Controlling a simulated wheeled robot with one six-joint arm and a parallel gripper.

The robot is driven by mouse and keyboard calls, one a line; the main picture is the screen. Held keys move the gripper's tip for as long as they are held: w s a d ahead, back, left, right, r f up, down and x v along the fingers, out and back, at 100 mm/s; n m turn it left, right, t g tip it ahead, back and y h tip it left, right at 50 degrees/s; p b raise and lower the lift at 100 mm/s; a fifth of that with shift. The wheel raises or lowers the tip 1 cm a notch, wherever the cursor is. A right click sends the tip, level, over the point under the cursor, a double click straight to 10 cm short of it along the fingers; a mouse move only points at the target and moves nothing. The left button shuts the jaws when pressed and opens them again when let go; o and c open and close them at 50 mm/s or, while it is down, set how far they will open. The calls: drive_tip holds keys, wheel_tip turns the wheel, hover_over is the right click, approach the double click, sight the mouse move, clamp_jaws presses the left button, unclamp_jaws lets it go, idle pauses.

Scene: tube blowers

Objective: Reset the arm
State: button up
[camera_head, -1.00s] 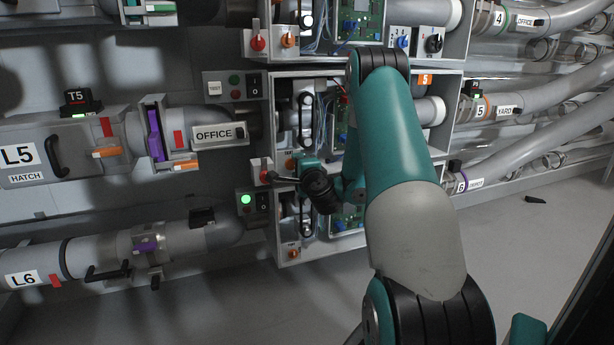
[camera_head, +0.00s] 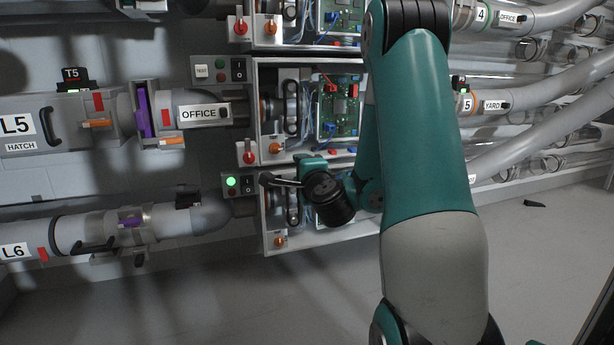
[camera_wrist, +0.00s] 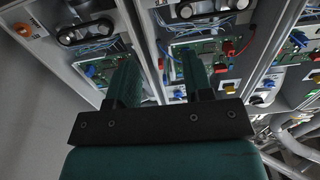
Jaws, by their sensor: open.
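My gripper (camera_wrist: 160,75) shows in the wrist view with its two green fingers apart and nothing between them. Beyond the fingers are open control boxes with green circuit boards (camera_wrist: 198,55). In the head view my arm crosses the right half of the picture. The dark wrist end and gripper (camera_head: 285,180) sit in front of the lower control box (camera_head: 270,232), by the lit green lamp. The fingertips are small there, and I cannot tell whether they touch anything.
The middle control box (camera_head: 255,110) stands open above my wrist, with red and orange knobs below. Pipes L5 (camera_head: 18,124) and L6 (camera_head: 14,251) run at the left. Pipes marked OFFICE and YARD (camera_head: 550,90) run at the right.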

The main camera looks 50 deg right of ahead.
idle(0.5)
drive_tip(key=w+a+r+n+y+p, duration=0.1)
drive_tip(key=a+r+n+y+p, duration=0.2)
drive_tip(key=a+n+y, duration=0.35)
drive_tip(key=w+a+r+n+g+y+p, duration=0.1)
drive_tip(key=a+r+n+y+p, duration=0.2)
drive_tip(key=a, duration=0.7)
drive_tip(key=w+a+r+n+y+p, duration=0.1)
drive_tip(key=a+r+n+y+p, duration=0.15)
drive_tip(key=a+n+y, duration=0.5)
drive_tip(key=s+a+r+n+g+h+p, duration=0.1)
drive_tip(key=s+a+r+n+g+p, duration=0.25)
drive_tip(key=s+a+n+g, duration=0.4)
drive_tip(key=s+a+r+n+g+p, duration=0.3)
drive_tip(key=s+a+n+g+p, duration=0.15)
drive_tip(key=s+a, duration=0.45)
drive_tip(key=s+d+r+n+g+h+p, duration=0.2)
drive_tip(key=s+r+n+p, duration=0.1)
drive_tip(key=s, duration=0.4)
wheel_tip(320, 180, up, 37)
drive_tip(key=p, duration=3.7)
drive_tip(key=shift+f, duration=0.15)
drive_tip(key=shift+a, duration=0.1)
